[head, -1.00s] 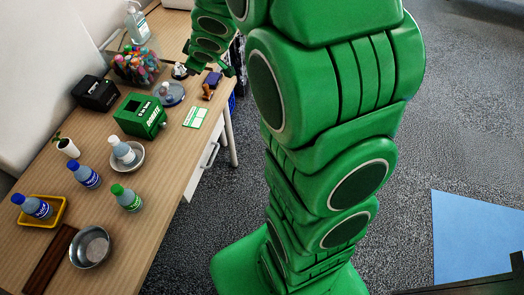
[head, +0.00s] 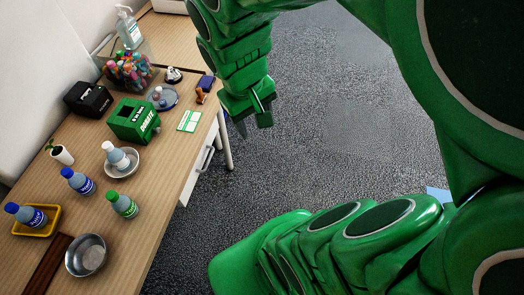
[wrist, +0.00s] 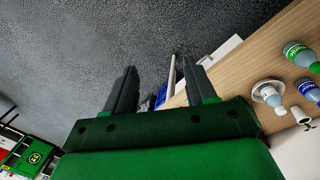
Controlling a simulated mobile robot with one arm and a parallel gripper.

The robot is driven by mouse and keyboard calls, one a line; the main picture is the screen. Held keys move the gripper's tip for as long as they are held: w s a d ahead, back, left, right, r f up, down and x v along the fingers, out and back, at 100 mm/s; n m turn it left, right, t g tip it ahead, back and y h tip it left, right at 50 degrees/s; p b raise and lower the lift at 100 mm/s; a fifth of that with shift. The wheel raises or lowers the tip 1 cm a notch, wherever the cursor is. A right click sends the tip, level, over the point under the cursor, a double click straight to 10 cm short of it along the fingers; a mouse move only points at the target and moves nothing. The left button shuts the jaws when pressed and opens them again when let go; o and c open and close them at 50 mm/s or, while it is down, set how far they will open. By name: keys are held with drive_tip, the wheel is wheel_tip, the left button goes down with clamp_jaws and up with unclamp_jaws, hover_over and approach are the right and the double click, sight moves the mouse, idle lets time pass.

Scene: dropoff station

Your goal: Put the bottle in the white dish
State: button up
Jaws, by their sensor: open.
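A clear bottle with a white cap (head: 117,158) stands in the small white dish (head: 135,166) on the wooden table; both also show at the right of the wrist view, the bottle (wrist: 268,91) inside the dish (wrist: 257,97). Other bottles stand nearby: a green-capped one (head: 123,205), a blue-capped one (head: 78,182) and another blue-capped one (head: 30,215) in a yellow tray. My gripper (head: 253,122) is open and empty. It is beyond the table's right edge, over the floor, well apart from the bottles and the dish.
A metal bowl (head: 86,256) sits at the table's near edge. Open carpet (head: 340,130) lies to the right.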

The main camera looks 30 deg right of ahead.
drive_tip(key=s+a+r+g+y, duration=0.1)
drive_tip(key=s+a, duration=0.3)
drive_tip(key=s, duration=0.5)
drive_tip(key=shift+a+r+m+g+y, duration=0.3)
drive_tip(key=shift+r+g, duration=0.1)
drive_tip(key=shift+g, duration=0.1)
